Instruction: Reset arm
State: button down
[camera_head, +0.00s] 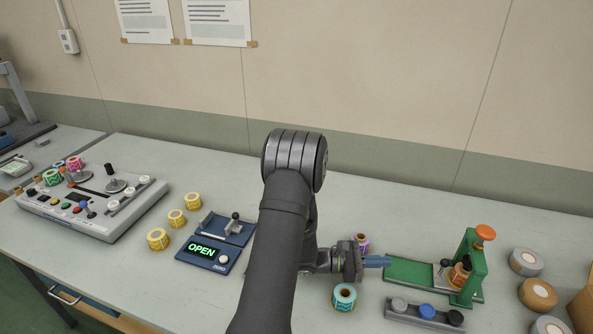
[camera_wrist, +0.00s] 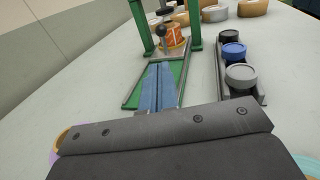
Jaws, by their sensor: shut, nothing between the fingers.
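My arm rises through the middle of the head view and hides part of the table behind it. My gripper (camera_head: 385,262) is low over the table, pointing right, with its blue fingers shut and nothing between them. The fingertips are over or beside the left end of the green press base (camera_head: 410,271); I cannot tell whether they touch it. In the wrist view, the shut blue fingers (camera_wrist: 158,88) point along the green base toward an orange roll (camera_wrist: 174,36) under the green frame (camera_wrist: 195,22).
A teal roll (camera_head: 344,297) and a purple roll (camera_head: 361,242) stand close to my gripper. A rack with grey, blue and black caps (camera_head: 427,312) lies in front of the press. Left are a blue device reading OPEN (camera_head: 203,250), yellow rolls (camera_head: 158,239) and a control console (camera_head: 95,205).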

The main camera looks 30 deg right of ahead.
aim_at(441, 263)
jog(key=x, duration=1.4)
